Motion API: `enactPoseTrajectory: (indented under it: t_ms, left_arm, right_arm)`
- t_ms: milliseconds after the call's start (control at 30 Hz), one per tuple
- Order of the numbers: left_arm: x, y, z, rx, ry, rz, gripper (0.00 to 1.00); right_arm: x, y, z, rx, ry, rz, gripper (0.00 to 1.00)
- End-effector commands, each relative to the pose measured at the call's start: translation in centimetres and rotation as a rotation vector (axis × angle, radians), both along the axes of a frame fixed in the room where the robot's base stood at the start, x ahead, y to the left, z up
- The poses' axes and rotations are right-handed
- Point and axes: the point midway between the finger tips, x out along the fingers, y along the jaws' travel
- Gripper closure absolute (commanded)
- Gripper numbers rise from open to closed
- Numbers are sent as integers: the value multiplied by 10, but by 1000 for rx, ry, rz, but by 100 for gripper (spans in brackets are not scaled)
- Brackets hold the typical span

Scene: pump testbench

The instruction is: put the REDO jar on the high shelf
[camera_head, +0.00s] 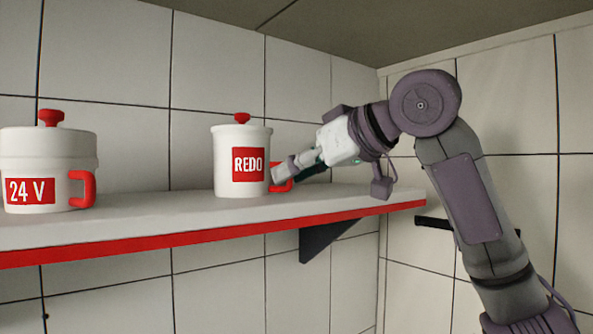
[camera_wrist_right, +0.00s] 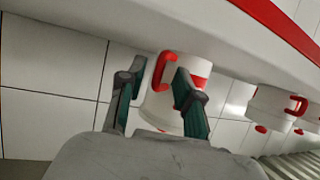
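The REDO jar (camera_head: 226,165) is white with a red label, a red lid knob and a red handle. It stands upright on the shelf (camera_head: 215,207). My right gripper (camera_head: 281,173) is at the jar's right side, by its handle, which it partly hides. In the wrist view, upside down, the two fingers of my right gripper (camera_wrist_right: 156,88) are spread apart. The red handle (camera_wrist_right: 163,72) shows between them, with a visible gap to the left finger. The jar's body (camera_wrist_right: 160,106) is behind the fingers. My left gripper is not in view.
A white 24 V jar (camera_head: 70,150) stands on the shelf at the left, with clear shelf between it and the REDO jar. Tiled walls are close behind and to the right. A dark bracket (camera_head: 325,238) is under the red-edged shelf.

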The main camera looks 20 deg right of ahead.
Motion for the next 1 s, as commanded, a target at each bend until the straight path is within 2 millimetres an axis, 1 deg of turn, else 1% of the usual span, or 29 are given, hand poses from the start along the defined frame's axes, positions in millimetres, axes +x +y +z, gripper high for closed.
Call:
enactPoseTrajectory:
  t_ms: [167,267,367,500,700,833,1000]
  left_arm:
    - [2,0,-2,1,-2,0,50]
    - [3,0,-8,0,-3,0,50]
    - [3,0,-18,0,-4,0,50]
    - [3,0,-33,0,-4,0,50]
    - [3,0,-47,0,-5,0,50]
    - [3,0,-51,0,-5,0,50]
    - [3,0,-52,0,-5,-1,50]
  right_arm:
    - [-1,-1,0,1,-1,0,66]
    - [-8,-6,2,1,-2,-1,66]
    - [-21,-14,7,1,-4,0,66]
    - [-45,-30,19,2,-5,-1,66]
    - [-75,-50,34,1,-4,0,66]
    - [-87,-58,42,1,-2,-1,66]
    - [-93,-62,46,1,-1,0,66]
